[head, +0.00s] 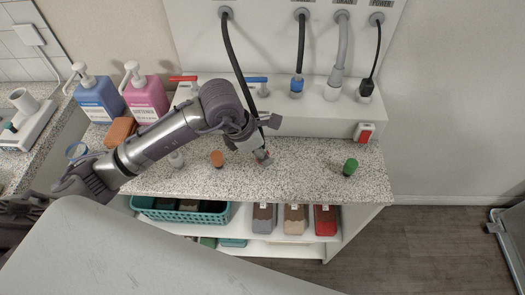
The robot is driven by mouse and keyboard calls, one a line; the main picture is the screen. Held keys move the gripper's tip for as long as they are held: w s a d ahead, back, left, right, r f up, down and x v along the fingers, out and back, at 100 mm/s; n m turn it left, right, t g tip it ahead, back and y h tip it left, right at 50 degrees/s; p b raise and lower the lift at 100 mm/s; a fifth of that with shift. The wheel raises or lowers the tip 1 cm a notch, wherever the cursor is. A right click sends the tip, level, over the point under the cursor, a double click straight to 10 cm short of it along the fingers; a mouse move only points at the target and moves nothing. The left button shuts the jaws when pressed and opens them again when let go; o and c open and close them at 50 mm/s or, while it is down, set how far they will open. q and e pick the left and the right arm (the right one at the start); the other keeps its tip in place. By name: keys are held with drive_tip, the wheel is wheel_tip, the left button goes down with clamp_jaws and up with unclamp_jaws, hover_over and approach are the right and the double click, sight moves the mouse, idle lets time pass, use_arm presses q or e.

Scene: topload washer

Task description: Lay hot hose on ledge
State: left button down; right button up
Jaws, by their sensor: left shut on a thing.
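The hot hose (237,60) is a black hose hanging from the leftmost round port in the white wall panel. It runs down to my left gripper (262,153), which is shut on it near its lower end. A small reddish end shows by the fingertips, above the speckled counter; the fingers partly hide it. I cannot tell whether it touches the counter. The white ledge (313,114) runs behind the counter, beyond the gripper. My left arm covers part of its left side. My right gripper is not in view.
A red-handled valve (184,78) and a blue-handled valve (256,80) stand behind my arm. A blue-ended hose (298,85), grey drain hose (335,86) and power cord (367,88) occupy the ledge's right half. A green cap (350,167) and orange cap (217,159) sit on the counter (310,180).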

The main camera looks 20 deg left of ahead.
use_arm(q)
drive_tip(key=shift+f, duration=0.6)
drive_tip(key=c, duration=0.8)
unclamp_jaws()
drive_tip(key=shift+f, duration=0.1)
drive_tip(key=shift+o, duration=0.2)
drive_tip(key=shift+r, duration=0.25)
drive_tip(key=shift+a+r, duration=0.15)
drive_tip(key=shift+r, duration=0.1)
drive_tip(key=b+v, duration=0.1)
drive_tip(key=v, duration=1)
